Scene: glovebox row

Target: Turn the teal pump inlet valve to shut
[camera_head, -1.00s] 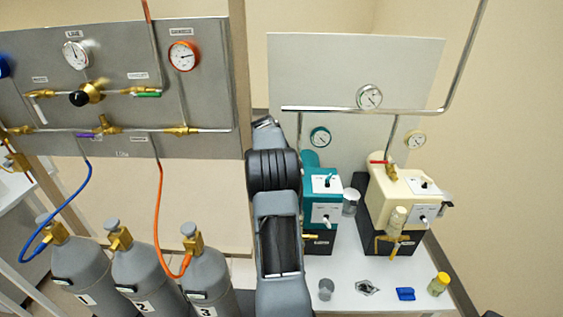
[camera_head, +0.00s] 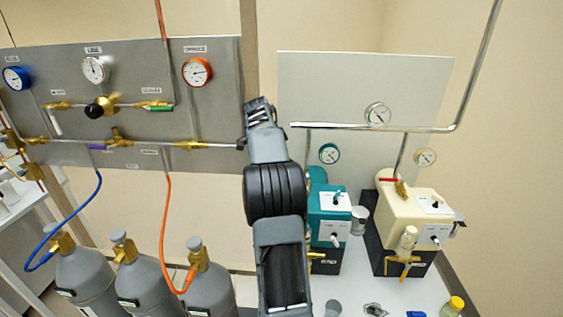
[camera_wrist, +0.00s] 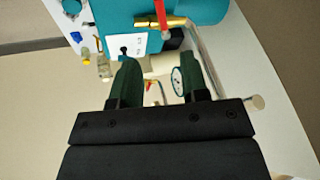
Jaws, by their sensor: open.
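The teal pump (camera_head: 328,222) stands on the white bench, partly behind my arm in the head view. In the wrist view its teal body (camera_wrist: 115,12) fills the top. A brass valve (camera_wrist: 146,21) with a red lever (camera_wrist: 162,18) is beside that body, joined to a metal pipe. The lever lies across the brass body in the picture. My gripper (camera_wrist: 157,78) is open and empty, with the lever beyond its fingertips and not touching them. In the head view I cannot make out this valve, and my gripper is hidden there.
A cream pump (camera_head: 412,212) with its own red-levered valve (camera_head: 391,180) stands right of the teal one. A gas panel (camera_head: 205,110) and grey cylinders (camera_head: 210,290) are at left. A pipe (camera_head: 340,127) crosses above the pumps. Small items, including a yellow-capped jar (camera_head: 453,306), lie in front.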

